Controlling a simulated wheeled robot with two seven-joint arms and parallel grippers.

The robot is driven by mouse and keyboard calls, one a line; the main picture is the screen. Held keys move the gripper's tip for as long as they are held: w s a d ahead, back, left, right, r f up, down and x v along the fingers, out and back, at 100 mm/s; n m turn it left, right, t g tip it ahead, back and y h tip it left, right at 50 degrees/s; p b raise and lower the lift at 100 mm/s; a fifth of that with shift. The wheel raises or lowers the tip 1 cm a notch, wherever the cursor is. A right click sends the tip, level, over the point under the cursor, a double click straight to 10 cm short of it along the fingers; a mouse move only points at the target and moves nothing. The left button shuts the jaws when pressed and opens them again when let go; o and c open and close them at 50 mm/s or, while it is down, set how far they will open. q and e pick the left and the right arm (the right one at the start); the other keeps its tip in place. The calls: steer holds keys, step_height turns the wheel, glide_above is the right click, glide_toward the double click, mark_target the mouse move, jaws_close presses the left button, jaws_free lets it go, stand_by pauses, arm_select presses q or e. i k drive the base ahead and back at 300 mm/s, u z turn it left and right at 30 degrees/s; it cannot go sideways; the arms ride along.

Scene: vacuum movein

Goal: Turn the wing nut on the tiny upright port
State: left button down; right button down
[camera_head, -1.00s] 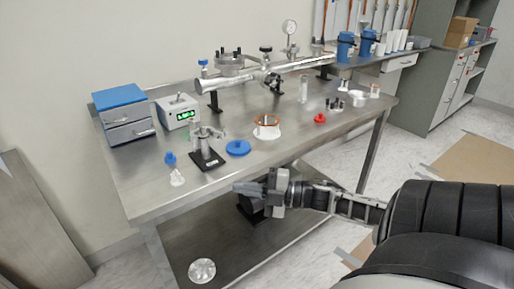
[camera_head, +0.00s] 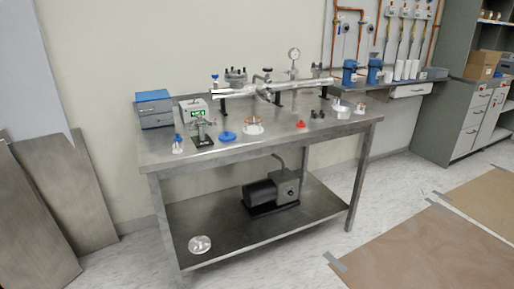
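A small upright metal port with a clamp-like top (camera_head: 201,130) stands on a black base at the front left of the steel bench (camera_head: 300,152). A wing nut on it is too small to make out. A horizontal metal tube (camera_head: 295,86) on black stands runs along the back of the bench and carries several upright fittings, among them a fitting with a blue top (camera_head: 214,82) and a round gauge (camera_head: 294,54). I cannot tell for sure which of these small ports is the task's one. Neither of my grippers is in view.
On the bench are a blue-topped drawer box (camera_head: 154,110), a green-display box (camera_head: 194,112), a blue disc (camera_head: 226,136), a white copper-ringed part (camera_head: 253,126) and a red cap (camera_head: 300,124). A pump (camera_head: 272,190) sits on the lower shelf. The floor in front is clear.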

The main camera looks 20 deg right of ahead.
mark_target(194, 121)
steer(key=z, duration=1.4)
steer(key=k, duration=0.1)
steer(key=u, duration=2.65)
steer(key=i, duration=0.9)
steer(key=z, duration=0.4)
steer(key=i, duration=0.85)
steer(key=z, duration=0.75)
